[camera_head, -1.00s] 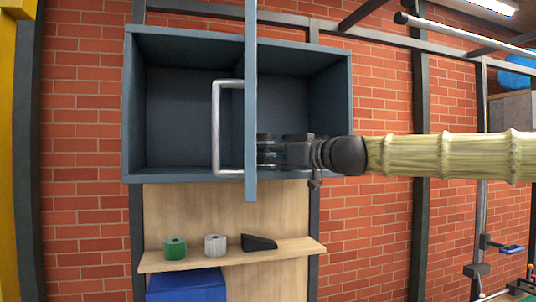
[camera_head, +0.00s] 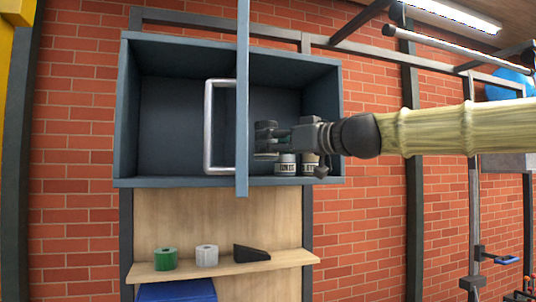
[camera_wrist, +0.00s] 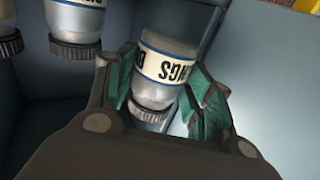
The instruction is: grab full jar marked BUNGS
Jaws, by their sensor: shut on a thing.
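My gripper (camera_head: 264,133) reaches into the right side of the open blue-grey cabinet (camera_head: 229,182), a little above its floor. In the wrist view, my gripper (camera_wrist: 160,95) has its teal-padded fingers closed around a jar with a dark lid (camera_wrist: 165,65). Its white label shows upside down, with "NGS" readable and part of a "B", which fits BUNGS. Its fill is hard to tell. In the head view, this jar is mostly hidden by the fingers and door. Two other labelled jars, (camera_head: 286,165) and (camera_head: 310,164), stand on the cabinet floor below my gripper.
The open cabinet door (camera_head: 243,90), seen edge-on, with its metal handle (camera_head: 208,125), stands just left of my gripper. A wooden shelf below (camera_head: 225,268) holds a green roll (camera_head: 165,259), a white roll (camera_head: 206,255) and a black wedge (camera_head: 251,254).

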